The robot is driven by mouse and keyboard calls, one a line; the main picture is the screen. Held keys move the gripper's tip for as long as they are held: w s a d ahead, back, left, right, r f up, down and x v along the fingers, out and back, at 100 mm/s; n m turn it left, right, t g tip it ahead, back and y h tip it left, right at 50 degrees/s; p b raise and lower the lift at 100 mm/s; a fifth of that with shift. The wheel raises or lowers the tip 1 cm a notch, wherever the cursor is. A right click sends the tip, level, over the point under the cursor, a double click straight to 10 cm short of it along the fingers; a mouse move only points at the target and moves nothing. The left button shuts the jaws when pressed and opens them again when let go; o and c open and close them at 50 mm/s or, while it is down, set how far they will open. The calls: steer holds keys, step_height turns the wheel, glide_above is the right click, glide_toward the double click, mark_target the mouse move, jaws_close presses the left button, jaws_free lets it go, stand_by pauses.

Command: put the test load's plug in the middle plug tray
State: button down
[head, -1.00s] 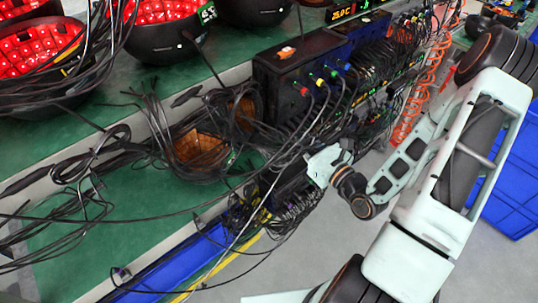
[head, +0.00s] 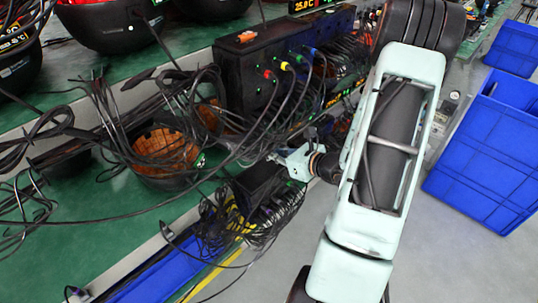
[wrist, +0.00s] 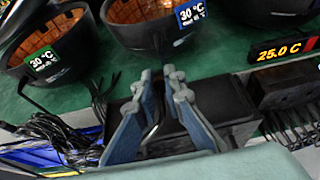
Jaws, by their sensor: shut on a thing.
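My gripper (head: 280,158) is low in front of the bench's front edge, below the black box with coloured connectors. In the wrist view its two blue-grey fingers (wrist: 160,80) stand apart around a thin dark cable piece, which I take as the test load's plug (wrist: 153,112). Most of that piece is hidden between the fingers. A black box (wrist: 215,105) lies just behind the fingers in the wrist view. I cannot pick out the middle plug tray with certainty among the dark, cable-filled units (head: 272,205) below the bench edge.
A black box with red, yellow, green and blue connectors (head: 255,75) stands on the green bench. Loose black cables tangle around an orange-lined bowl (head: 160,150). Blue crates (head: 490,160) stand on the floor at right. Grey floor (head: 400,260) is clear at lower right.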

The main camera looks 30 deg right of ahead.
steer(key=shift+f+b, duration=1.6)
steer(key=shift+f, duration=0.9)
steer(key=c, duration=1.9)
jaws_free()
steer(key=shift+c, duration=0.2)
steer(key=v, duration=1.2)
